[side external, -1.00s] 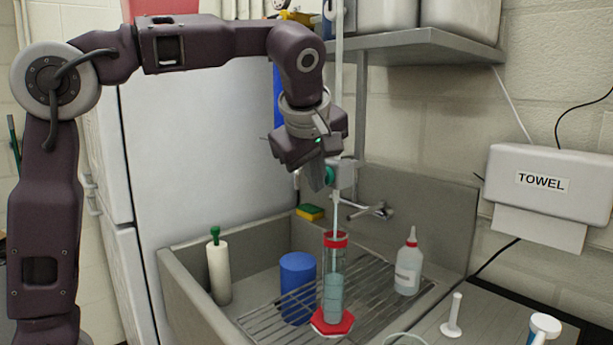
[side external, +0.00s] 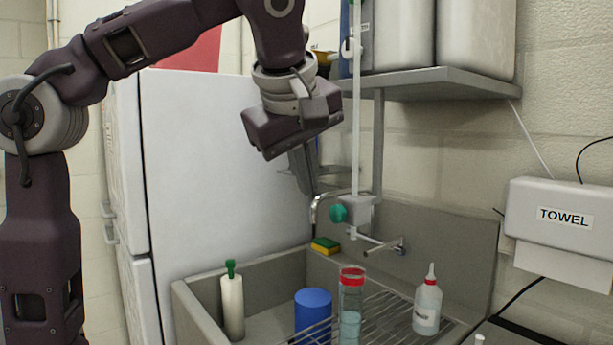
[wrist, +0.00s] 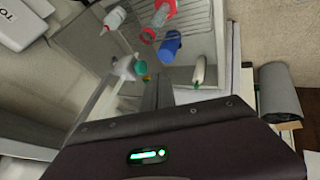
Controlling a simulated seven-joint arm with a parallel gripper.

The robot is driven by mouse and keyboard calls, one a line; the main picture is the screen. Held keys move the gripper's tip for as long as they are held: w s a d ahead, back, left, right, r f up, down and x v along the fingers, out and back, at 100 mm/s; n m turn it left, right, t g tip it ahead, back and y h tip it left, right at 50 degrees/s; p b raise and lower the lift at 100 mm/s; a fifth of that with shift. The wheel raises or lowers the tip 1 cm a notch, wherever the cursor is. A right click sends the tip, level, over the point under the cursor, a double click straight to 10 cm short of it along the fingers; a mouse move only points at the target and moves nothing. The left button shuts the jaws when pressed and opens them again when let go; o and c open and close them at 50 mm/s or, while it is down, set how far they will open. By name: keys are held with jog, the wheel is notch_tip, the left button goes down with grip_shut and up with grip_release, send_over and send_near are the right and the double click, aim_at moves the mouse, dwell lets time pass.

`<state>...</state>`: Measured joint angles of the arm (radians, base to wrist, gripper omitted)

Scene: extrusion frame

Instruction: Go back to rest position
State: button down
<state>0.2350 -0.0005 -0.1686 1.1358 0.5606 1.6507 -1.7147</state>
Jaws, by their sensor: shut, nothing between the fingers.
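My gripper (side external: 309,183) hangs above the back of the sink in the side view, pointing down, with its fingers shut together and empty. In the wrist view the shut fingers (wrist: 157,92) point toward the sink. The graduated cylinder (side external: 350,308) with a red collar and bluish liquid stands on the wire rack in the sink, below and to the right of my gripper, apart from it. It also shows in the wrist view (wrist: 161,14).
A clamp (side external: 352,211) on a vertical rod stands close right of my gripper. The metal shelf (side external: 430,82) is at upper right. A blue cylinder (side external: 313,312), wash bottle (side external: 427,304), white green-topped bottle (side external: 232,306) and sponge (side external: 325,246) are in or by the sink.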

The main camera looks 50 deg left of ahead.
dwell(0.3)
jog(key=s+f+m+h, duration=0.4)
jog(key=s+f+m, duration=1.2)
jog(key=f, duration=0.5)
jog(key=shift+s+d+f+m+h, duration=0.2)
jog(key=shift+s+m+h, duration=0.15)
jog(key=shift+s, duration=0.45)
